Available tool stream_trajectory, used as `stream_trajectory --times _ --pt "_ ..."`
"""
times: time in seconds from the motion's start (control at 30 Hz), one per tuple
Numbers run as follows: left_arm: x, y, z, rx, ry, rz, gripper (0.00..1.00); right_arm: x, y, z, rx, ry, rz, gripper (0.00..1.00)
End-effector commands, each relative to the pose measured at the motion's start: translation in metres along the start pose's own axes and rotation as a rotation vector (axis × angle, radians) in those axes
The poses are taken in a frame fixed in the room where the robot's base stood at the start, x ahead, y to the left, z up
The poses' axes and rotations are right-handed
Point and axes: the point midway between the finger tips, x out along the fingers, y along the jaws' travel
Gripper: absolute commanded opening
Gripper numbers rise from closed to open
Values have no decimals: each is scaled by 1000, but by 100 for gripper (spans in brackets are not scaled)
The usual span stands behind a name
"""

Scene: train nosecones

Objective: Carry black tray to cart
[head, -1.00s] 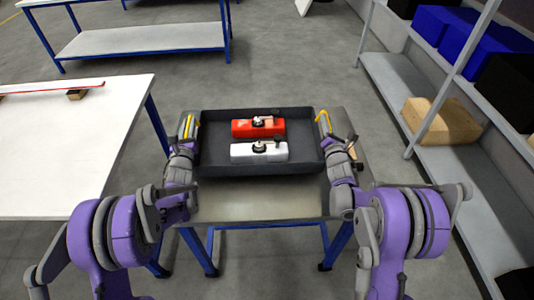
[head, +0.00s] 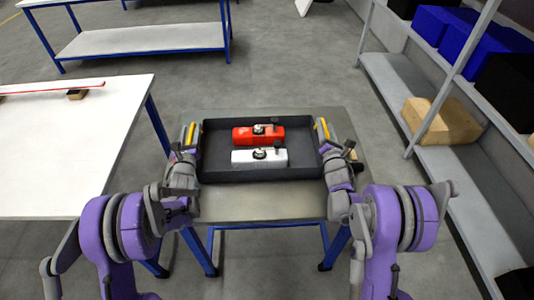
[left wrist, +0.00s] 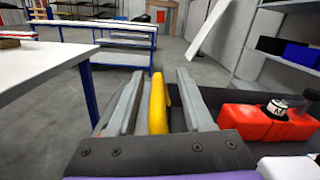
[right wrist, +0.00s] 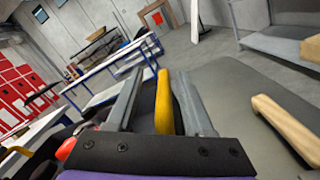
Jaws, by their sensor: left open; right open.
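The black tray (head: 262,174) is a shallow box with a yellow handle at each side. It appears to rest level on the grey metal top (head: 270,205) of a blue-legged stand. A red nosecone (head: 245,136) and a white nosecone (head: 242,158) lie in it. My left gripper (head: 189,130) is open at the left side, its fingers on either side of the left yellow handle (left wrist: 158,105), with gaps. My right gripper (head: 322,127) is open at the right side, its fingers around the right yellow handle (right wrist: 164,105).
A white table (head: 60,150) stands close on the left, with a red strip on it. Shelves (head: 400,95) with blue bins (head: 450,30) and a cardboard box (head: 430,120) are on the right. A wooden piece (right wrist: 285,125) lies right of the tray.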

Motion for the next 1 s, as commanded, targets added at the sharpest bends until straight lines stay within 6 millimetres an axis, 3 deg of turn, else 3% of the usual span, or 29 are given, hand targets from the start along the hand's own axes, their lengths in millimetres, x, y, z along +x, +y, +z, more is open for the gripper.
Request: stream_trajectory --times 0.37,0.8,1.0 --pt "-8 1 0 0 0 2 51 0 -1 0 -1 0 -1 52" --pt "-94 1 1 1 0 2 51 0 -1 1 -1 0 -2 52" --pt "-116 1 0 0 0 1 51 0 -1 1 -1 0 -2 52"
